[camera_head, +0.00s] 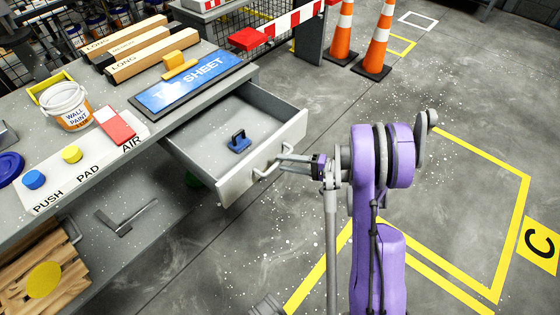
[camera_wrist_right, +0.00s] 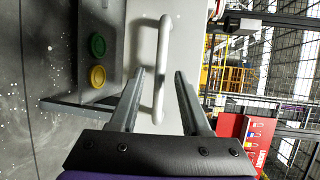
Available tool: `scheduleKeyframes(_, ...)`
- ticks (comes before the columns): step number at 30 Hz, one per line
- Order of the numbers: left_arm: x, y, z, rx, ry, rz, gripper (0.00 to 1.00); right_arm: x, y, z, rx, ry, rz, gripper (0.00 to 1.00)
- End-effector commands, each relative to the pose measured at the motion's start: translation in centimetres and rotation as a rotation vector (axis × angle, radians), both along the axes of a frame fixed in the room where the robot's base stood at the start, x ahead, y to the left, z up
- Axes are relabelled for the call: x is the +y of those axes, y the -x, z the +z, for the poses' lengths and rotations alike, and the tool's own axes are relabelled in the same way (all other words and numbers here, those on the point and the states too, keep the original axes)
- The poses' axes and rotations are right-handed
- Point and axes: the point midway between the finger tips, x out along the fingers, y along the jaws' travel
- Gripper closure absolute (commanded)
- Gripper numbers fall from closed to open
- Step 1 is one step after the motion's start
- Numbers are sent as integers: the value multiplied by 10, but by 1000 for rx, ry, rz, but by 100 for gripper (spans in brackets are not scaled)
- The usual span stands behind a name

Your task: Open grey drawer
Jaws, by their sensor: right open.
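The grey drawer (camera_head: 236,184) is pulled out from under the workbench, with its inside in view. A blue block with a dark handle (camera_head: 238,142) lies in it. The drawer's pale bar handle (camera_head: 262,174) is on its front panel. My right gripper (camera_head: 282,161) is at the handle, its purple arm coming up from below. In the right wrist view, the handle (camera_wrist_right: 161,60) stands between the two spread fingers of the gripper (camera_wrist_right: 160,73). I cannot tell whether either finger touches it. My left gripper is not in view.
The bench top (camera_head: 210,60) holds a blue sheet sign (camera_head: 188,85), wooden beams, a wall paint pail (camera_head: 68,104) and coloured buttons. Orange cones (camera_head: 376,45) and a red-white barrier stand behind. The floor to the right is clear, with yellow marked lines.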

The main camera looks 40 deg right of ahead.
Motion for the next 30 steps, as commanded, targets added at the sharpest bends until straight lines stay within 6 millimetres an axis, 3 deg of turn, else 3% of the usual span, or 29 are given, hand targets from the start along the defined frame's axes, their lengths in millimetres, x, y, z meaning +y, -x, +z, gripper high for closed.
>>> scheduleKeyframes(6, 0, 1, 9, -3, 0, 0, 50, -23, 41, 10, 0, 1, -6, 53)
scheduleKeyframes(12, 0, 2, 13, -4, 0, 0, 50, -34, 64, 14, 0, 1, -3, 53)
scheduleKeyframes(30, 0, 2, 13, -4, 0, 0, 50, -36, 70, 15, 0, 0, 0, 53)
